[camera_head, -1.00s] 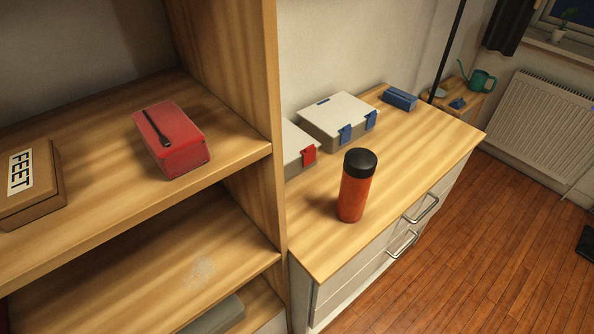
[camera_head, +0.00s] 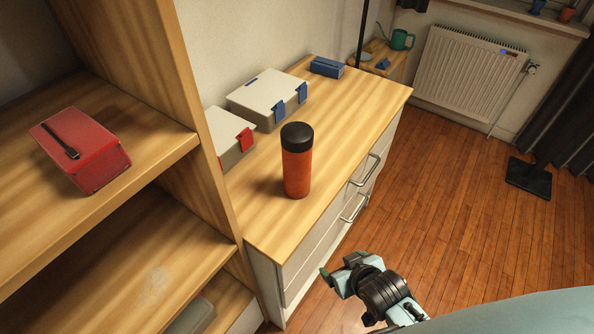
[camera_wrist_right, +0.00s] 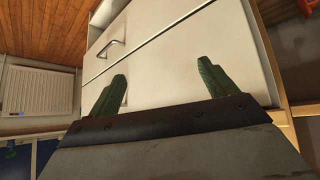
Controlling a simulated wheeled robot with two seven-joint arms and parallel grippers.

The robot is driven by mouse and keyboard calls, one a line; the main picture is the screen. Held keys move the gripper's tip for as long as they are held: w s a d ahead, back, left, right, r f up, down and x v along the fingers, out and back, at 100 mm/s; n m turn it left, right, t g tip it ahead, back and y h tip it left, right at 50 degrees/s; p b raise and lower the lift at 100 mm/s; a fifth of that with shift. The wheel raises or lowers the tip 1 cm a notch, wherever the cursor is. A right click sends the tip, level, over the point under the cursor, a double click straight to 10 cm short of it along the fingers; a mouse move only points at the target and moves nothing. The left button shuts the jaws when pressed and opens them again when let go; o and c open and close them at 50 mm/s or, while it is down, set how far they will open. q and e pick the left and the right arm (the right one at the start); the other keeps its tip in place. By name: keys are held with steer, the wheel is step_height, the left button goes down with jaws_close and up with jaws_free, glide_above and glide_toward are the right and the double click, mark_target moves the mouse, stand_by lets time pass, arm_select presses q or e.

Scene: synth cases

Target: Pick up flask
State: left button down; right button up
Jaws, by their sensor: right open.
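The flask (camera_head: 297,172) is an orange cylinder with a black lid. It stands upright on the wooden top of the drawer cabinet (camera_head: 330,120), near its front edge. My right gripper (camera_head: 325,277) is in front of the cabinet, lower than its top and apart from the flask. In the right wrist view its two green fingers (camera_wrist_right: 158,85) are spread with nothing between them, facing the white drawer fronts. The flask cannot be made out for sure in that view. My left gripper is not in view.
Grey cases with a red latch (camera_head: 230,135) and blue latches (camera_head: 268,97) lie behind the flask. A blue case (camera_head: 327,67) lies farther back. A wooden shelf unit with a red box (camera_head: 82,148) stands at the left. Drawer handles (camera_head: 365,170) stick out in front. The floor at right is mostly clear.

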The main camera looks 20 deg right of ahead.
steer(key=w+a+r+t, duration=0.1)
steer(key=w+r+t, duration=0.5)
steer(key=r, duration=0.6)
steer(key=t+y, duration=0.3)
steer(key=t, duration=0.1)
glide_toward(305, 158)
steer(key=w, duration=0.4)
steer(key=w+a, duration=0.1)
steer(key=w, duration=0.4)
steer(key=shift+w+a+r, duration=0.2)
steer(key=shift+w+a, duration=0.15)
steer(key=shift+a, duration=0.05)
steer(key=shift+w+a+r+b, duration=0.1)
steer(key=shift+w+a+b, duration=0.15)
steer(key=shift+w, duration=1)
steer(key=shift+w+a+r+b, duration=0.1)
steer(key=shift+w+a, duration=0.3)
steer(key=shift+w, duration=0.85)
steer(key=c, duration=1.6)
